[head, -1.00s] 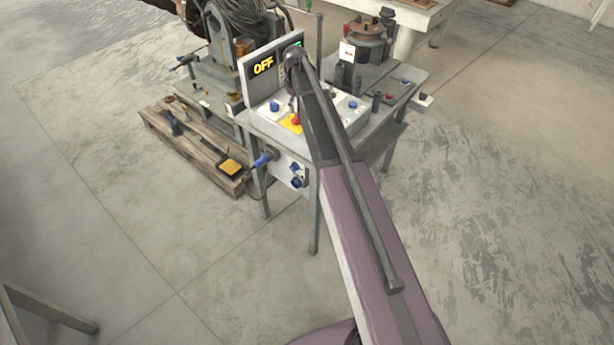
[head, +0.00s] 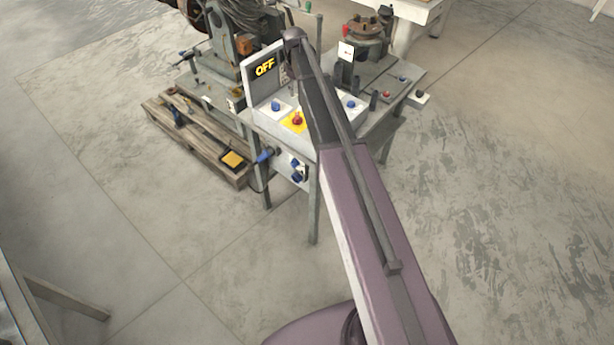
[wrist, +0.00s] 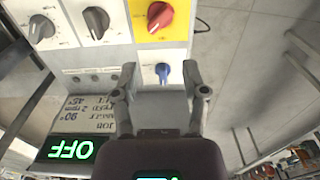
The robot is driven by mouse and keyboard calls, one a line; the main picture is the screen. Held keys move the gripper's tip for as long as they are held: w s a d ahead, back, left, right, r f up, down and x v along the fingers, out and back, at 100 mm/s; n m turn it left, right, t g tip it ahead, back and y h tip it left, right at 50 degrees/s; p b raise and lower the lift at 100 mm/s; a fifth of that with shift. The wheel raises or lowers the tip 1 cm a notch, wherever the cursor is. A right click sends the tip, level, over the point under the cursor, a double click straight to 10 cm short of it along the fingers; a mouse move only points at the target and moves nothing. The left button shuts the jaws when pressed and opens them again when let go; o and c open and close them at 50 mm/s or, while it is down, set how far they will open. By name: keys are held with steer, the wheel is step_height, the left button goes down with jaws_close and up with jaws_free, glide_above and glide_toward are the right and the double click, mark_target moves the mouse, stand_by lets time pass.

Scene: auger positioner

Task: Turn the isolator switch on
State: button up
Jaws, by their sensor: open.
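The isolator switch appears to be the red rotary knob (head: 297,118) on a yellow plate (head: 289,126) on the grey control console. In the wrist view the red knob (wrist: 158,16) and its yellow plate (wrist: 181,30) are at the top edge, partly cut off. My gripper (wrist: 163,84) is open and empty, its two fingers spread below the knob in the picture, apart from it. A blue knob (wrist: 162,72) shows between the fingertips. The gripper cannot be made out clearly in the head view.
Black (wrist: 97,20) and grey (wrist: 40,28) knobs sit beside the yellow plate. A wooden pallet (head: 195,140) lies left of the console table.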

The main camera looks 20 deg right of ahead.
steer(key=s+a+f+m+b, duration=0.1)
steer(key=s+f+b, duration=0.3)
steer(key=s, duration=0.6)
steer(key=s+a+f+m+b, duration=0.2)
steer(key=s+f+m+b, duration=0.1)
steer(key=s, duration=0.7)
steer(key=s+a+f+m+b, duration=0.2)
steer(key=s+f+b, duration=0.3)
steer(key=s, duration=0.5)
steer(key=shift+s+f+b, duration=0.2)
steer(key=shift+s+b, duration=0.05)
steer(key=shift+b, duration=0.15)
steer(key=shift+s+m, duration=0.4)
steer(key=shift+s, duration=0.65)
steer(key=shift+s, duration=0.15)
